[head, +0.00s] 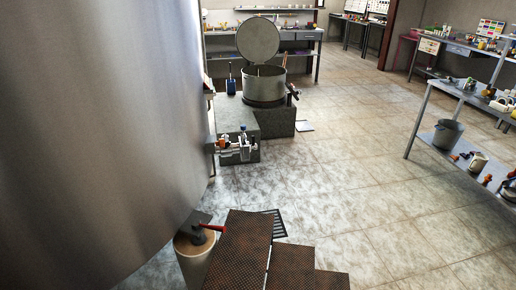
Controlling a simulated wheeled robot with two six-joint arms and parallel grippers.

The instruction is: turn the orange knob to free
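A small orange part (224,145), possibly the knob, shows on a metal fitting (243,148) low beside the large steel tank (100,120). The fitting also has white and blue parts. It sits at the front of a grey stone block (238,117). The orange part is too small to tell which way it is turned. Neither of my grippers is in view.
Brown perforated steps (240,250) and a floor grate (277,222) are below. A tan bucket (196,265) with a red-handled tool (212,228) stands by the tank. An open-lidded pot (264,84) is behind; a metal shelf (425,108) stands right. The middle floor is clear.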

